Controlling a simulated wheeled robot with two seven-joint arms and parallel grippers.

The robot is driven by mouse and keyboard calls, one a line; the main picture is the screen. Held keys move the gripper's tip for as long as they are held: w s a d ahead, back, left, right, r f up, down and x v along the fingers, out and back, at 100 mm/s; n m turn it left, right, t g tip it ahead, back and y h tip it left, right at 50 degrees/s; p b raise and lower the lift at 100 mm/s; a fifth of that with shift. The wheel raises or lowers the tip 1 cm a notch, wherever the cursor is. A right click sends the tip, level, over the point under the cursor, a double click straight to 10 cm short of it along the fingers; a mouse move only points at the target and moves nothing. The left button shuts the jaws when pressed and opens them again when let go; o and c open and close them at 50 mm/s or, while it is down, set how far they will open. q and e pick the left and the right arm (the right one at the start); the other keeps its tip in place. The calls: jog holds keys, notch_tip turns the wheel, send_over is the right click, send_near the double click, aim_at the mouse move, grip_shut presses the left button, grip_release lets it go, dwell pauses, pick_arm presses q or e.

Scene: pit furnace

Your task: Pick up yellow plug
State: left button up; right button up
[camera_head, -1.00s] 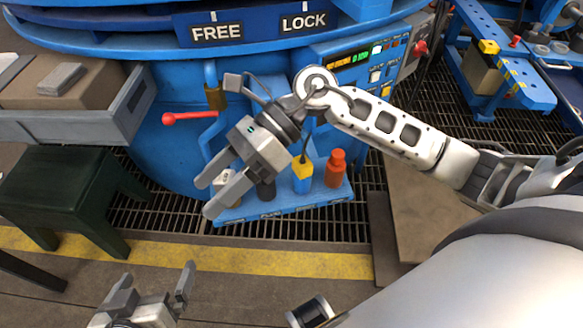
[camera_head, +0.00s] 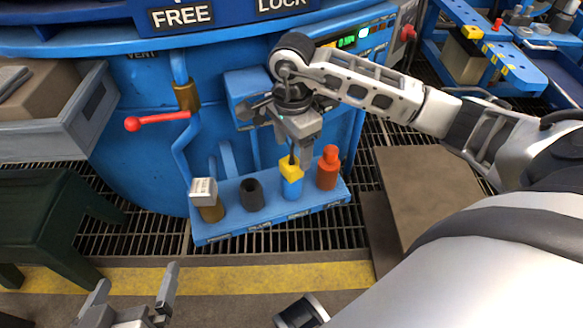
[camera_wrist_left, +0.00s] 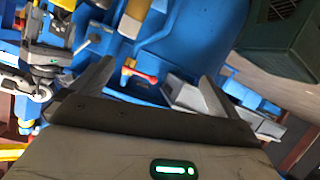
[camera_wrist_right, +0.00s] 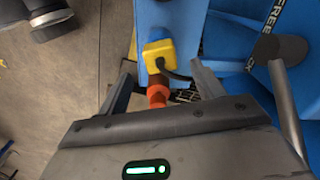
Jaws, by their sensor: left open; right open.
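The yellow plug (camera_head: 291,169) sits on top of a blue cylinder (camera_head: 291,188) in the blue rack (camera_head: 274,216), with a black cable rising from it. My right gripper (camera_head: 297,157) is open and points down just above and around the plug's top in the head view; contact cannot be told. In the right wrist view, the yellow plug (camera_wrist_right: 158,52) lies ahead between the open fingertips (camera_wrist_right: 162,70), its black cable curving to the right. My left gripper (camera_head: 136,280) is open and empty at the lower left, far from the plug; its fingers also show in the left wrist view (camera_wrist_left: 157,70).
An orange-red bottle-shaped piece (camera_head: 328,167) stands close right of the plug. A black cup (camera_head: 252,194) and a brass piece with a white top (camera_head: 205,198) stand to its left. A red-knobbed lever (camera_head: 157,120) sticks out at left. A green stool (camera_head: 50,215) stands further left.

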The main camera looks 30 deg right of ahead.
aim_at(291, 162)
notch_tip(291, 162, down, 6)
jog(key=shift+r+b, duration=0.25)
jog(key=shift+b, duration=0.65)
jog(key=shift+f, duration=0.15)
pick_arm(q)
jog(key=shift+s+d+r+t+h, duration=0.1)
jog(key=shift+d+r+t+h, duration=0.15)
jog(key=shift+r+t+h, duration=0.35)
pick_arm(e)
jog(key=c, duration=1.1)
